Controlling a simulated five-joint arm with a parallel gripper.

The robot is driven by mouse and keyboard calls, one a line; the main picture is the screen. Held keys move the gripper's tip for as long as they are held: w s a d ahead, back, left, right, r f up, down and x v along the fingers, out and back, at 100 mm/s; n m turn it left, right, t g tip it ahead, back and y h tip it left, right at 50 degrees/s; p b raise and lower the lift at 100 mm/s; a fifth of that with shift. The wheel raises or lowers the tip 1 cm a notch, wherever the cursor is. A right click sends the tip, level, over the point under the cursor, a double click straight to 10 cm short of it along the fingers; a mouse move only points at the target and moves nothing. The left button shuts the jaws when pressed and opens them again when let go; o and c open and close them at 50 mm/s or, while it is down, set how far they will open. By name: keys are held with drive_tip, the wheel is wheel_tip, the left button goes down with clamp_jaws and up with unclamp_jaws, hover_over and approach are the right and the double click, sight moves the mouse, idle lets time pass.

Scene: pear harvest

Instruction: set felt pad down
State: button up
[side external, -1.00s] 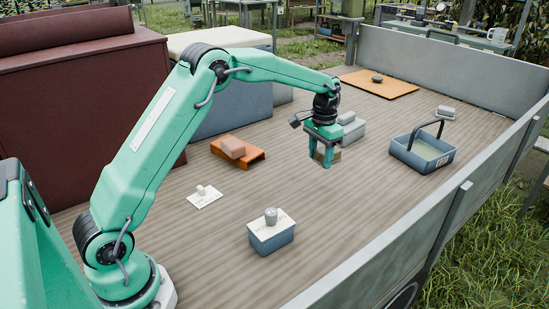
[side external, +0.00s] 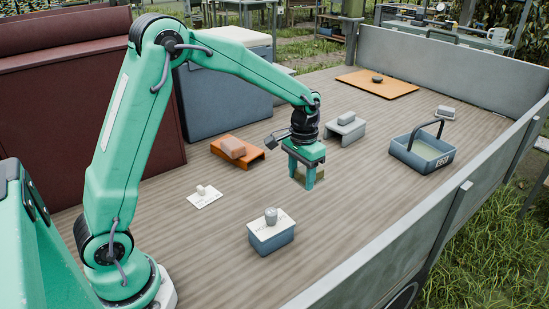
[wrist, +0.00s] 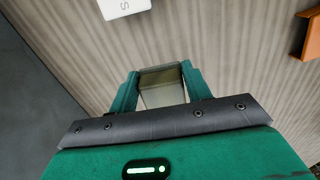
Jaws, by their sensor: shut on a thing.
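My gripper (side external: 308,184) points down over the wooden deck in the side view. It is shut on a small olive-brown block, the felt pad (side external: 318,175), which is partly hidden by the fingers. In the wrist view the pad (wrist: 162,90) sits between the two green fingers (wrist: 158,88). The fingertips are low, close to the boards; I cannot tell whether the pad touches them.
An orange stand (side external: 248,158) with a pinkish block is to the left. A blue-grey box (side external: 273,240) with a cup is in front. A white card (side external: 205,201), a grey stand (side external: 345,132) and a blue basket (side external: 420,160) surround clear deck.

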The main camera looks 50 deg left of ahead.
hover_over(284, 191)
wheel_tip(284, 191, down, 7)
drive_tip(key=shift+f, duration=2.05)
drive_tip(key=shift+f, duration=0.1)
drive_tip(key=o, duration=1)
drive_tip(key=shift+r, duration=6.15)
